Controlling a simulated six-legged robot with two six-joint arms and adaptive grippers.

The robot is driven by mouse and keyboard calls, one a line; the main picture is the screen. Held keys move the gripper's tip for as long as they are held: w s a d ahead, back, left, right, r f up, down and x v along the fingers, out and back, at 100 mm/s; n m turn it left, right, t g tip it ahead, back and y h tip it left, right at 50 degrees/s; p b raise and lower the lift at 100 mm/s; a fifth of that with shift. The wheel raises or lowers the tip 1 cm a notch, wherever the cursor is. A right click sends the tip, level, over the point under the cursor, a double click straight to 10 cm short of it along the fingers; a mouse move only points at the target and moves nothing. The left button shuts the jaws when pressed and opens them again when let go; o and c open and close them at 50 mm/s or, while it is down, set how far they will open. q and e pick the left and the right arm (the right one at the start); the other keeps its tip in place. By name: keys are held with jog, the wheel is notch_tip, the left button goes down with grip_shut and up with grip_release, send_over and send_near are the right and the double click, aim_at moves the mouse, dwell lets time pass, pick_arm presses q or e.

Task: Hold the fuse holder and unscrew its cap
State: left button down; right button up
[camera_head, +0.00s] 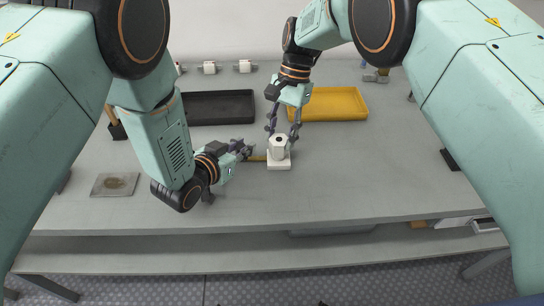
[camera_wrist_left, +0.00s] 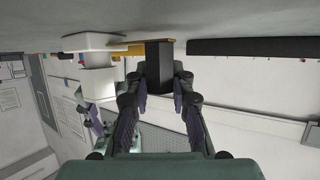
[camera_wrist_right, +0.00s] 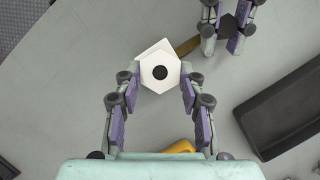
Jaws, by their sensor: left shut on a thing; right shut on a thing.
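The fuse holder has a white square base (camera_head: 278,165) on the table and a white faceted cap (camera_head: 279,149) upright on it, with a dark round hole in its top. A tan strip (camera_wrist_left: 127,50) runs from the base to a black block (camera_wrist_left: 158,65). My left gripper (camera_head: 246,152) is low over the table, left of the base, shut on the black block. My right gripper (camera_head: 283,141) comes from above and behind and is shut on the cap. In the right wrist view the cap (camera_wrist_right: 150,83) sits between its fingertips, with a base corner showing behind it.
A black tray (camera_head: 218,108) and a yellow tray (camera_head: 327,104) lie at the back of the table. A flat plate with a brown mark (camera_head: 114,184) is at the left. Small white cylindrical parts (camera_head: 209,68) stand along the back. The front right of the table is clear.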

aim_at(281, 137)
jog(key=shift+r, duration=3.35)
jog(key=shift+d+r, duration=0.65)
jog(key=shift+d, duration=0.5)
jog(key=shift+d+r, duration=0.7)
jog(key=shift+d, duration=0.45)
jog(key=shift+d+r, duration=0.65)
jog(key=shift+d, duration=0.5)
pick_arm(q)
jog(key=c, duration=1.1)
grip_release()
jog(key=shift+s, duration=0.1)
jog(key=shift+p+v, duration=0.4)
jog(key=shift+v, duration=4)
pick_arm(e)
jog(key=shift+r, duration=0.35)
